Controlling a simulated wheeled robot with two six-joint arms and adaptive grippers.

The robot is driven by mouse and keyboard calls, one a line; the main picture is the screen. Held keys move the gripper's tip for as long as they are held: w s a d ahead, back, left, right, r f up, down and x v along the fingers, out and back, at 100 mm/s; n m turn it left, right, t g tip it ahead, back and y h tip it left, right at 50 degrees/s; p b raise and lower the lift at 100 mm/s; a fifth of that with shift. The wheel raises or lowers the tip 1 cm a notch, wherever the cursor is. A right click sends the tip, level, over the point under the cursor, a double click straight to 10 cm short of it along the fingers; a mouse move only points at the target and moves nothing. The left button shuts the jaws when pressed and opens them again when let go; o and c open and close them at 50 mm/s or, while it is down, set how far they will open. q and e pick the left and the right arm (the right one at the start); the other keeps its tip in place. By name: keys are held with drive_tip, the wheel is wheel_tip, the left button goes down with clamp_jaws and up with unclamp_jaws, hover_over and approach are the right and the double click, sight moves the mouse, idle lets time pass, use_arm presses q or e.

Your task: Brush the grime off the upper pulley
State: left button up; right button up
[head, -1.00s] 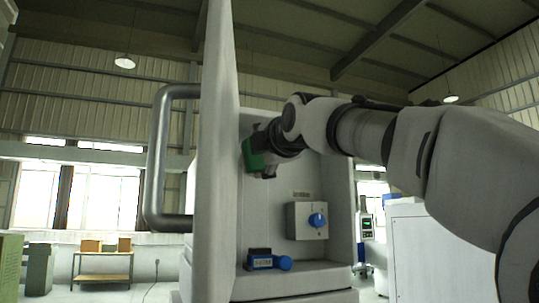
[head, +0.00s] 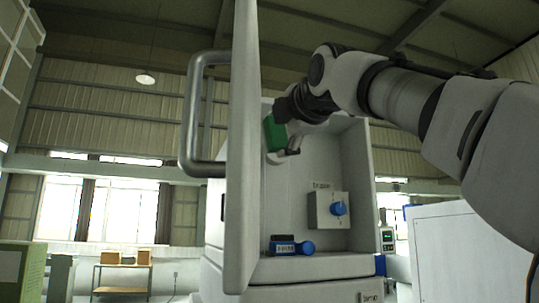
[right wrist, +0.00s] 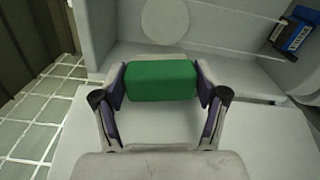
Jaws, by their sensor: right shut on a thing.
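My right gripper (head: 287,138) is inside the open grey cabinet (head: 350,160), high up near the open door. It is shut on a green block (head: 275,134), likely the brush body; no bristles show. In the right wrist view the green block (right wrist: 160,80) sits crosswise between both fingers. Beyond it is a pale round disc (right wrist: 165,20) against the cabinet wall, which may be the upper pulley. The block and disc look apart, but I cannot tell the depth between them. No grime can be made out. My left gripper is not in view.
The open door (head: 243,200) with its tube handle (head: 188,120) stands close left of my gripper. A switch box with a blue knob (head: 339,208) is on the back wall. A blue-and-black item (head: 285,246) lies on the cabinet's ledge. A white cabinet (head: 450,250) stands at right.

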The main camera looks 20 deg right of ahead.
drive_tip(key=shift+s+f, duration=0.1)
drive_tip(key=shift+s, duration=0.3)
drive_tip(key=shift+d, duration=0.1)
drive_tip(key=shift+s, duration=0.15)
drive_tip(key=shift+s+f+b, duration=0.1)
drive_tip(key=shift+s+b, duration=0.75)
drive_tip(key=shift+b, duration=0.2)
drive_tip(key=shift+s, duration=0.4)
drive_tip(key=shift+s+r, duration=0.2)
drive_tip(key=shift+r, duration=0.05)
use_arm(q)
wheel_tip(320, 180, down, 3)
